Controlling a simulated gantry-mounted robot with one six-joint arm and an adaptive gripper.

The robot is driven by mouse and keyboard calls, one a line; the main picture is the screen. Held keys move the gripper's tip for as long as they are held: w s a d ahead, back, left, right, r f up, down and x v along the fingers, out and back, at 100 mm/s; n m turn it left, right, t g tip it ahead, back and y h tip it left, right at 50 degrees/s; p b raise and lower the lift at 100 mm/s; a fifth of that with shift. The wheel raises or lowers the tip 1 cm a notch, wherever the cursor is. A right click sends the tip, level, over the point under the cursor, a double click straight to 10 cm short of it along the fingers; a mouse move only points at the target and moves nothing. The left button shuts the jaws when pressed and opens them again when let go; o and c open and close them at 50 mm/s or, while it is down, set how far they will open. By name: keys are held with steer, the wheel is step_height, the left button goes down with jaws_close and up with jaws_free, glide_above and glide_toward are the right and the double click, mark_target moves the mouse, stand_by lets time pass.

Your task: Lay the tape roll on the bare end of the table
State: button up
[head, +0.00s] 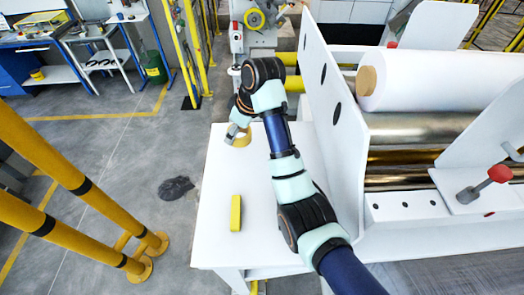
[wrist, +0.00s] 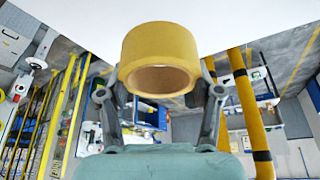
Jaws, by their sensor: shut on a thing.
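The tape roll (wrist: 160,45) is a yellow ring with a tan core. In the head view the tape roll (head: 242,138) shows small at the far end of the white table (head: 214,205), partly hidden by my arm. My gripper (wrist: 160,95) is shut on the roll, with a finger on each side of it. In the head view my gripper (head: 233,134) is at the table's far left corner. I cannot tell whether the roll touches the tabletop.
A yellow block (head: 235,213) lies on the nearer part of the table. The white machine panel (head: 325,110) rises along the table's right side. Yellow posts (head: 75,165) stand at left. A dark crumpled thing (head: 175,188) lies on the floor.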

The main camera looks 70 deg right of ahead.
mark_target(236, 148)
steer(key=shift+s+f, duration=0.1)
steer(key=shift+f, duration=0.15)
step_height(236, 148, down, 4)
steer(key=shift+s+a+r+p, duration=0.1)
steer(key=shift+a+p, duration=0.05)
steer(key=shift+p, duration=0.4)
steer(key=shift+f, duration=0.4)
steer(key=shift+f, duration=0.1)
steer(key=o, duration=1.1)
steer(key=shift+r, duration=0.3)
steer(key=v, duration=0.5)
